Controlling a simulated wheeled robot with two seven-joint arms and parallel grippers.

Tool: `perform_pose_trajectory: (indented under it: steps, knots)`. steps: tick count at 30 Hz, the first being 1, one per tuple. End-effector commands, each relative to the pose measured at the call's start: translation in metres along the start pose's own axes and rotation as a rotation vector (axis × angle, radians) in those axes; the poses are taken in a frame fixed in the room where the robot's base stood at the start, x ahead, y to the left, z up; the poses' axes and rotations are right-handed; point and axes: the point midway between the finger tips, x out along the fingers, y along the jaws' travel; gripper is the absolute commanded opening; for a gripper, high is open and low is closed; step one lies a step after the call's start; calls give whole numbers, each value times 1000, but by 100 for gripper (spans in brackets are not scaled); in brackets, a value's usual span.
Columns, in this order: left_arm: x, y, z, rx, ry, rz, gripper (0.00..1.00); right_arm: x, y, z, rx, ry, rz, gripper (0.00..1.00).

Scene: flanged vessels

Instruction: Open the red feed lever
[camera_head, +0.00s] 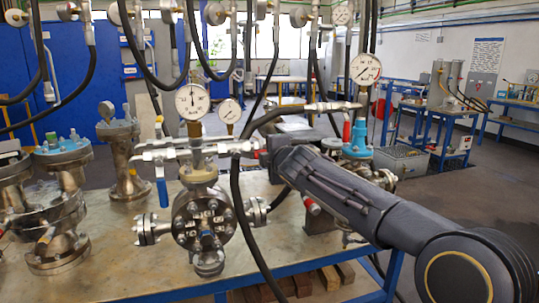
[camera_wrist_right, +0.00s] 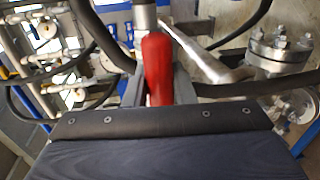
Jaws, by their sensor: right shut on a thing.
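The red lever (camera_wrist_right: 157,68) stands upright in the middle of the right wrist view, its lower end hidden by my gripper body. My right gripper (camera_wrist_right: 158,88) has one finger on each side of it and is shut on it. In the head view my right arm comes in from the right, and its gripper (camera_head: 268,152) is at the right end of the steel pipework by the central flanged vessel (camera_head: 208,222). The held lever is largely hidden there. My left gripper is in neither view.
Gauges (camera_head: 193,101) and black hoses (camera_head: 240,195) hang close around my right gripper. A blue-handled valve (camera_head: 162,190) and more flanged vessels (camera_head: 62,165) stand left on the metal bench (camera_head: 120,262). Another upright red handle (camera_head: 346,131) is behind my arm.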

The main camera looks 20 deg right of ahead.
Motion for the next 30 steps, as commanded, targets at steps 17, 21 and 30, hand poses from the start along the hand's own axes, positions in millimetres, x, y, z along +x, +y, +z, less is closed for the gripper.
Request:
perform_pose_trajectory:
  steps: [17,21,30]
  knots:
    - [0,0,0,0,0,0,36,0,1,0,-2,0,2,43]
    - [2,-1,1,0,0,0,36,-7,1,0,-1,1,3,43]
    - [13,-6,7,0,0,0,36,-57,0,0,-2,2,5,43]
